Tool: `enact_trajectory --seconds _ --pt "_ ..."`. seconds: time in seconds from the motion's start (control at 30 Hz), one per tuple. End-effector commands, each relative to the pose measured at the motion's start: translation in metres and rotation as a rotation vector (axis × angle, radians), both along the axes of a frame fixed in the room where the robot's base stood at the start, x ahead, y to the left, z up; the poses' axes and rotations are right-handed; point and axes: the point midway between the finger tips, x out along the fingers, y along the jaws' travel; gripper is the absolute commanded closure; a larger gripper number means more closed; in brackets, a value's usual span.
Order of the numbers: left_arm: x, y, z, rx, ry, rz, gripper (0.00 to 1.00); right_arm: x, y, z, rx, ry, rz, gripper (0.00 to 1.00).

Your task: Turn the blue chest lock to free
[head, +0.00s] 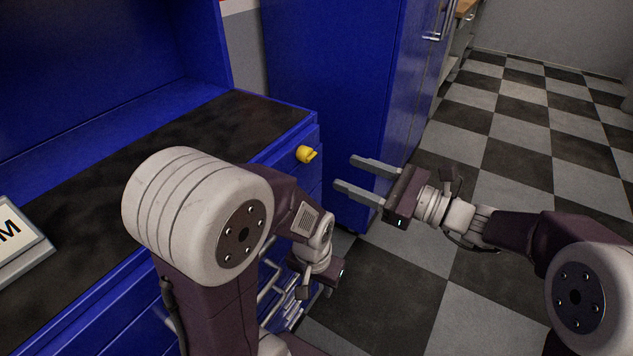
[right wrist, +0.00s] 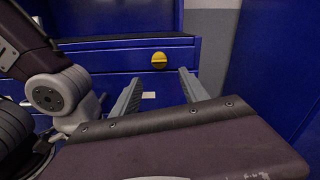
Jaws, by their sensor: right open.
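The blue chest (head: 308,176) has a dark top and drawers with light handles. Its lock is a yellow knob (head: 306,154) high on the front near the right corner. In the right wrist view the knob (right wrist: 159,60) is round, with its grip bar roughly level. My right gripper (head: 345,172) is open and empty, to the right of the knob and apart from it. In the right wrist view its fingers (right wrist: 160,90) point toward the chest front, with the knob just beyond and between the tips. My left gripper (head: 318,272) is low by the drawer handles; its fingers are not clear.
A tall blue cabinet (head: 330,70) stands just right of the chest, close beyond my right gripper. A sign (head: 18,240) with a letter M sits on the chest top at left. The checkered floor (head: 520,130) to the right is clear.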

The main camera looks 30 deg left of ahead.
Motion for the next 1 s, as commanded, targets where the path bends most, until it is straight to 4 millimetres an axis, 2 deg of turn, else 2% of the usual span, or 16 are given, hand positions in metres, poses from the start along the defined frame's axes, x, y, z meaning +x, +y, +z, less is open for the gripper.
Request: enact_trajectory --seconds 0.17,0.43,0.6,0.93,1.0 --pt "0.0 0.0 0.001 0.0 -0.001 0.0 0.64 0.0 0.007 0.002 0.002 -0.001 0.001 0.48" --pt "0.0 0.0 -0.01 0.0 -0.001 0.0 0.64 0.004 0.061 0.0 0.0 -0.003 0.003 0.48" --pt "0.0 0.0 -0.012 0.0 -0.001 0.0 0.64 0.006 0.085 0.001 0.0 -0.002 0.001 0.48" --pt "0.0 0.0 -0.012 0.0 -0.001 0.0 0.64 0.007 0.09 0.002 -0.002 -0.001 -0.002 0.48" --pt "0.0 0.0 -0.012 0.0 -0.001 0.0 0.64 0.007 0.09 0.002 -0.002 -0.001 -0.001 0.67"
